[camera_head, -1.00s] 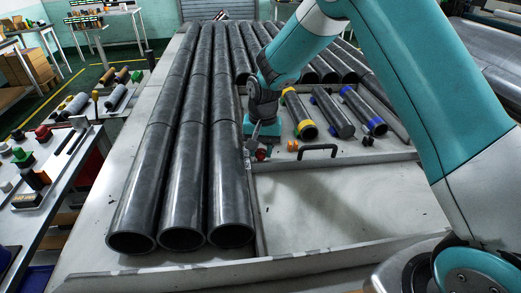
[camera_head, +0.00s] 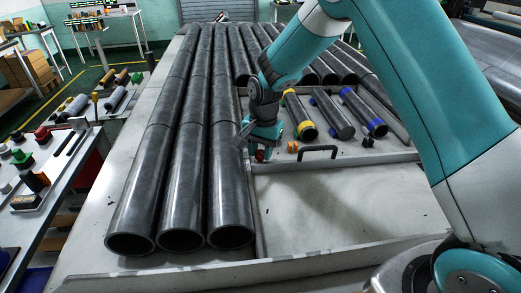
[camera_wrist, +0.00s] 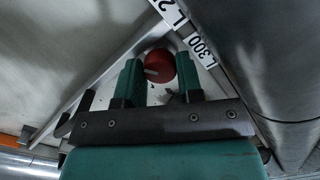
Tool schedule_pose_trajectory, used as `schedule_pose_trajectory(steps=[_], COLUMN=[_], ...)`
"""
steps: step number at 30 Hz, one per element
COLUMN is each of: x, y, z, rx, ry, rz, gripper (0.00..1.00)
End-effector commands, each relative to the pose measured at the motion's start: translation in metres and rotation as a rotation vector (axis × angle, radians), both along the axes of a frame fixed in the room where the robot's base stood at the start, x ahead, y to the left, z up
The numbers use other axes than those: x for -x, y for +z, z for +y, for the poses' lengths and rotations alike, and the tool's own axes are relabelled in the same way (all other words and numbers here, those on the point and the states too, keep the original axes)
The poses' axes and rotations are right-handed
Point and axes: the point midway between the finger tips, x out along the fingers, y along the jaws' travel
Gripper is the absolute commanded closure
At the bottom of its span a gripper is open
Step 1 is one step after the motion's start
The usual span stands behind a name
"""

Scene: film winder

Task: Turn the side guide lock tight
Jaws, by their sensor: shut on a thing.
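The side guide lock is a round red knob (camera_wrist: 157,62) with a pale mark across its face. It sits in a narrow metal corner in the wrist view and is a small red spot in the head view (camera_head: 260,155). My gripper (camera_wrist: 161,72), with green fingers, is at the knob, one finger on each side, and shut on it. In the head view my gripper (camera_head: 259,148) points down beside the long dark tubes. The gripper hides part of the knob's surroundings there.
Long dark tubes (camera_head: 168,175) lie just left of my gripper. A black handle (camera_head: 318,148) stands to its right, with shorter banded rolls (camera_head: 362,110) behind. The wrist view shows a label reading L 300 (camera_wrist: 199,48). The pale tray floor (camera_head: 345,205) in front is clear.

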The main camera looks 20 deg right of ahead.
Motion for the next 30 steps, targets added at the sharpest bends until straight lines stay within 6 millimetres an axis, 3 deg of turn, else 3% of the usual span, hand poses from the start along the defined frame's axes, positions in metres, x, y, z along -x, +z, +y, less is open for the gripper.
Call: schedule_pose_trajectory(steps=[4, 5, 7, 8, 24, 30], x=[-0.0011, -0.0011, -0.001, -0.001, -0.0017, -0.0012], y=[0.0015, 0.0015, 0.0014, 0.0013, 0.0007, 0.0008], z=[0.0, 0.0, 0.0, 0.0001, 0.004, 0.0047], rx=[0.0, 0.0, 0.001, 0.0, -0.005, -0.004], ry=[-0.001, -0.001, 0.0, 0.0, 0.013, 0.141], rz=[-0.004, -0.004, -0.004, -0.004, -0.008, -0.012], gripper=[0.9, 0.59, 0.43, 0.4, 0.4, 0.4])
